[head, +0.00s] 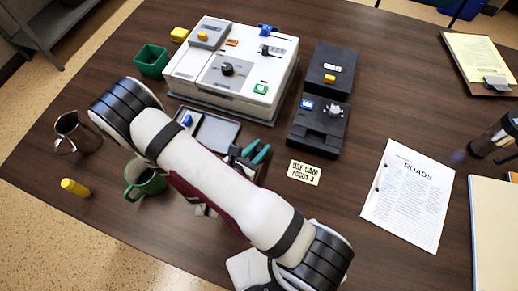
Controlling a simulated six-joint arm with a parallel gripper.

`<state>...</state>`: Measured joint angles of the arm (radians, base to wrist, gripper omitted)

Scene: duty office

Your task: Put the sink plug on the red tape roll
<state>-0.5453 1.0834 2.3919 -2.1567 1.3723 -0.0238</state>
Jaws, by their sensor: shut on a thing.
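My gripper (255,155), with dark fingers and teal tips, shows just past my arm, right of the dark tray. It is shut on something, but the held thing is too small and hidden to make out. I cannot pick out the sink plug in this view. I cannot pick out the red tape roll either. A dark red surface (187,190) shows in part beneath my arm, and I cannot tell what it is. My arm hides much of the table's front middle.
A white machine (228,70) stands at the back, with black boxes (318,128) to its right. A green mug (146,182), steel jug (76,136) and yellow cylinder (74,187) stand left. A dark tray (222,133), a label (304,173) and paper (408,200) lie nearby.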

